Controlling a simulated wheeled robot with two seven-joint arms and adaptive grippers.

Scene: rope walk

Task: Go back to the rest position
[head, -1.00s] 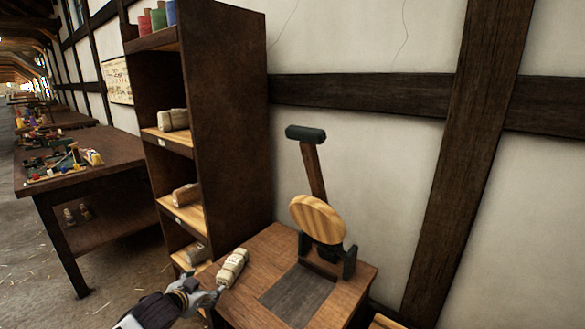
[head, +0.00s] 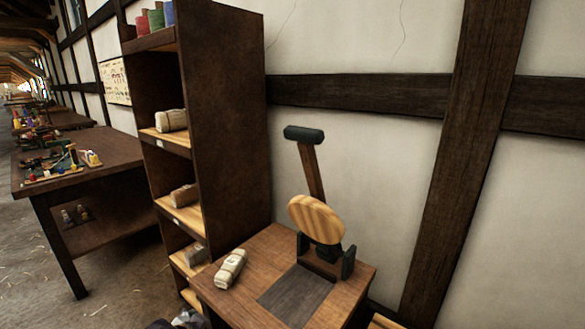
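A pale wrapped bundle (head: 230,269) lies on the left part of the small wooden table (head: 259,249), near its left edge. Nothing touches it. My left arm shows only as a small piece at the bottom edge of the head view, left of the table and below the bundle. Its fingertips cannot be made out there. My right gripper is outside the view.
A tall dark shelf (head: 229,120) with several wrapped bundles stands behind the table. A lever press with a round wooden disc (head: 316,219) stands on the table's back right. A workbench (head: 95,160) with tools is at left. Floor between is clear.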

